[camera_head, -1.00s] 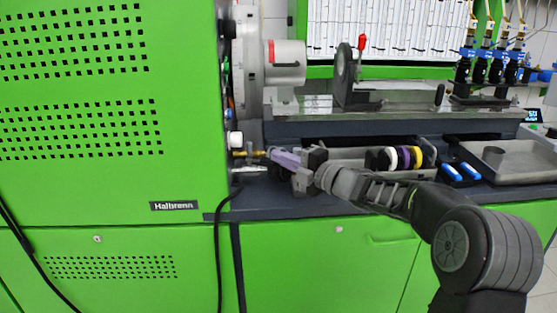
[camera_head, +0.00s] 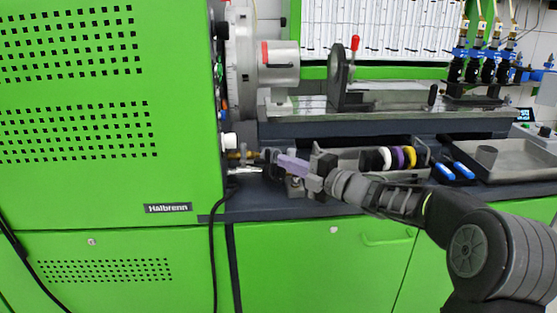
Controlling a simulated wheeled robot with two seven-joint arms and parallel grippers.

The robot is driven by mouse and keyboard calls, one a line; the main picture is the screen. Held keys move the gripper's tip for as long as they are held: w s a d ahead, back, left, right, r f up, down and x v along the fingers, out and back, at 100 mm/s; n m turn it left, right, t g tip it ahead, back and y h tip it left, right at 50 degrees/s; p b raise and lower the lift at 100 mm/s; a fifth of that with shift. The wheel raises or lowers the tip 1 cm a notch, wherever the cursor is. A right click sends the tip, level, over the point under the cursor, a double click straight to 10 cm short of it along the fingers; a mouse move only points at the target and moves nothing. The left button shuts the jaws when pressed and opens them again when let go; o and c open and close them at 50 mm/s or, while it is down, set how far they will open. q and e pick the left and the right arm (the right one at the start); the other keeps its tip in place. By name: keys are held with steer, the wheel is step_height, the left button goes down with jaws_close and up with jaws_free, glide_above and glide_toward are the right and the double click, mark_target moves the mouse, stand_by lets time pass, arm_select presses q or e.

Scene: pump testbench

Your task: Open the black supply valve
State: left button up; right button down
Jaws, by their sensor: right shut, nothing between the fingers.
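A brass fitting (camera_head: 243,154) sticks out from the right side of the green cabinet, above a silver pipe piece (camera_head: 244,171). A small dark part (camera_head: 268,156) stands at the brass fitting's right end; it looks like the black valve handle, but it is too small to tell how it is turned. My right gripper (camera_head: 280,158), with purple fingers, comes in from the right and is shut and empty. Its tips are just right of the dark part; I cannot tell whether they touch it. My left gripper is not in view.
The green cabinet (camera_head: 100,240) walls off the left. A white knob (camera_head: 229,141) sits just above the fitting. Behind my right gripper are a tray with black, white, purple and yellow rings (camera_head: 397,158), blue-black parts (camera_head: 453,171) and a grey tray (camera_head: 510,160).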

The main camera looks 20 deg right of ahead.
steer(key=v, duration=0.3)
steer(key=shift+s+d, duration=0.15)
steer(key=shift+s, duration=0.15)
stand_by(0.3)
